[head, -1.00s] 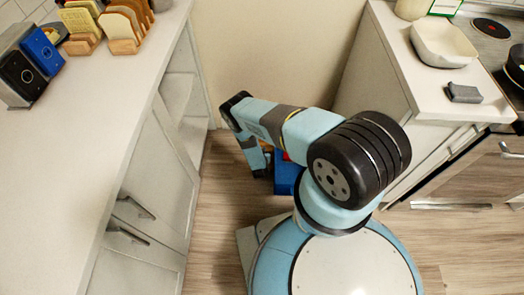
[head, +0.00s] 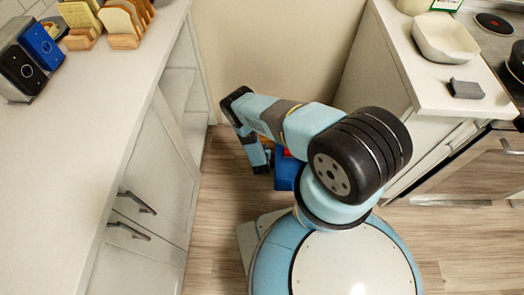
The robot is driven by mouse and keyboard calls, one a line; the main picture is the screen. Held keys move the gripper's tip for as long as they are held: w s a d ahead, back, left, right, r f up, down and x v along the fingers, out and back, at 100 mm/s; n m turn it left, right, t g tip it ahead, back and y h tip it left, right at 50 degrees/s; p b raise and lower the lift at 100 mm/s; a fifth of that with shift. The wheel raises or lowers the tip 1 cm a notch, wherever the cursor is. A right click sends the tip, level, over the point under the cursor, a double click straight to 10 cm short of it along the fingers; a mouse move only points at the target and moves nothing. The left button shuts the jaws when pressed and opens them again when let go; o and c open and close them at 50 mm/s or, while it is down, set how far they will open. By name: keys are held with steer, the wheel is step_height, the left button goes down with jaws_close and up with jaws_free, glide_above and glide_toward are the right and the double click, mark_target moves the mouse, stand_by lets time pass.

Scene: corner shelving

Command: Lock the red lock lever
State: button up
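A blue object (head: 287,174) stands on the floor beyond my base, mostly hidden behind my arm. A small red patch (head: 287,153) shows at its top, beside my upper arm. I cannot tell whether this patch is the red lock lever. My arm reaches out towards the wall, bends at the elbow and points down just left of the blue object. My gripper's fingers are not visible at the arm's lower end, so neither their opening nor any contact can be seen.
A white counter (head: 70,165) with cabinets below runs along the left. Another counter (head: 392,50) with a white bowl (head: 444,39) and a grey block (head: 466,89) is at the right. The wood floor between is clear around the blue object and my base.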

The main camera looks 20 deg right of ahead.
steer(key=v, duration=1.3)
steer(key=shift+s, duration=0.25)
steer(key=shift+a, duration=0.15)
